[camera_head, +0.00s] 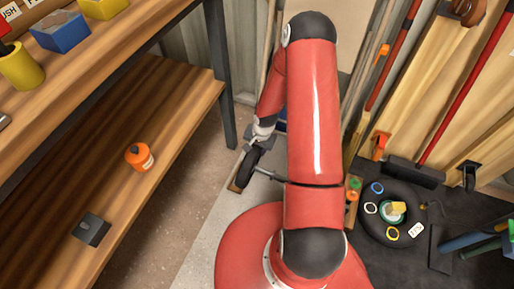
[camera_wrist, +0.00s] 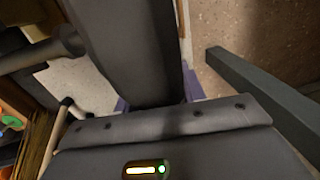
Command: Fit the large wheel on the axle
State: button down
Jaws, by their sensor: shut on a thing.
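A black-tyred wheel (camera_head: 246,170) shows upright, nearly edge-on, in the head view, left of my red arm. My gripper (camera_head: 258,143) is shut on the wheel's upper part. A thin dark rod, seemingly the axle (camera_head: 268,175), runs from beside the wheel towards my arm. I cannot tell whether the wheel is around its end or only beside it. In the wrist view the tyre (camera_wrist: 125,50) fills the upper middle, in front of my gripper. A dark rod with a thicker end (camera_wrist: 52,48) is to its left. The wheel's hub is hidden.
A wooden shelf unit (camera_head: 190,115) stands at left, with an orange bottle (camera_head: 140,157) and a dark box (camera_head: 91,229) on its lower board. A black ring-shaped tray (camera_head: 368,226) with small parts lies at right. Long-handled tools (camera_head: 466,95) lean behind it.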

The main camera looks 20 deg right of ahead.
jog(key=shift+s+d, duration=0.1)
jog(key=shift+d, duration=0.05)
jog(key=shift+s+d+f, duration=0.2)
jog(key=shift+s+d, duration=0.95)
dwell(0.5)
jog(key=shift+s+d+f, duration=0.2)
jog(key=shift+s+d, duration=0.6)
jog(key=shift+s, duration=0.05)
jog(key=c, duration=0.8)
grip_release()
jog(key=shift+o, duration=0.2)
notch_tip(320, 180, up, 8)
jog(key=p, duration=0.1)
jog(key=shift+s+d+f, duration=0.15)
jog(key=shift+s+d, duration=0.25)
